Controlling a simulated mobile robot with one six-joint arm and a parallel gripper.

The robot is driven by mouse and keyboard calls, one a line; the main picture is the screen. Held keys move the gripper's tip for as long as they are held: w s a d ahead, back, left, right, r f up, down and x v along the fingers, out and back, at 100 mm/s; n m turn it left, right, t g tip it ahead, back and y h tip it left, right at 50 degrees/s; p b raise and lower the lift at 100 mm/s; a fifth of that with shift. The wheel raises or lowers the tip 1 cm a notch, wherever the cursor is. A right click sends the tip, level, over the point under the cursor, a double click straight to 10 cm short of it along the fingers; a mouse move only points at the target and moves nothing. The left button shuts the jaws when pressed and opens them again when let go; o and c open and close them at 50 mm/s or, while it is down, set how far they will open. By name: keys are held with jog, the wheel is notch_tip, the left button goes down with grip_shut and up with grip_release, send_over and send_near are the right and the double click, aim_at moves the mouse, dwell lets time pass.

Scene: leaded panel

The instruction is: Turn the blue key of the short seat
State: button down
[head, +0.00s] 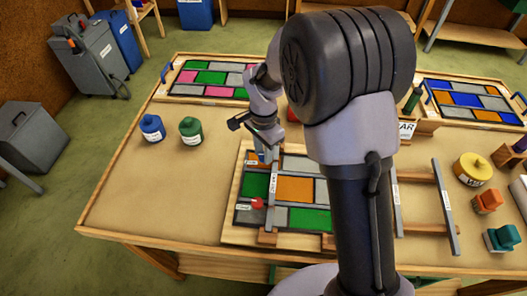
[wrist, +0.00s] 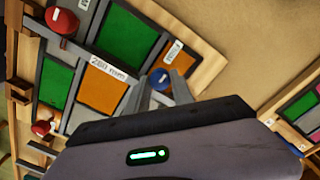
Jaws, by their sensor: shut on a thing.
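The blue key (wrist: 160,78) shows in the wrist view as a round blue knob with a small white mark, beside the panel's edge. My gripper (wrist: 160,88) has one finger on each side of it and is shut on it. In the head view my gripper (head: 265,152) points down at the far left corner of the leaded panel (head: 295,189), and the key is hidden there. The panel has green, orange and grey panes with dark strips. A white label (wrist: 173,51) lies next to the blue key. Which seat is the short one I cannot read clearly.
A red key (wrist: 62,21) and another red knob (wrist: 42,127) sit farther along the panel. A strip is marked "280 mm" (wrist: 108,68). Finished-looking panels (head: 209,80) lie behind. Bare table is free at left.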

dwell(0.3)
jog(key=c, duration=1.1)
grip_release()
notch_tip(320, 180, up, 17)
jog(key=p, duration=0.6)
jog(key=shift+r, duration=0.2)
jog(key=s+d+r+n+t+y+b, duration=0.1)
jog(key=s+d+r+n+t+b, duration=0.15)
jog(key=s, duration=0.45)
jog(key=s+d+r+n+t+b, duration=0.1)
jog(key=s+d+r, duration=0.1)
jog(key=s+r, duration=0.35)
jog(key=s+f+n+t+b, duration=0.1)
jog(key=s+f, duration=0.1)
jog(key=s, duration=0.3)
jog(key=s+d+f+n+t+y+b, duration=0.1)
jog(key=s+f+n, duration=0.1)
jog(key=s, duration=0.3)
jog(key=shift+s+d, duration=0.25)
jog(key=shift+s, duration=0.15)
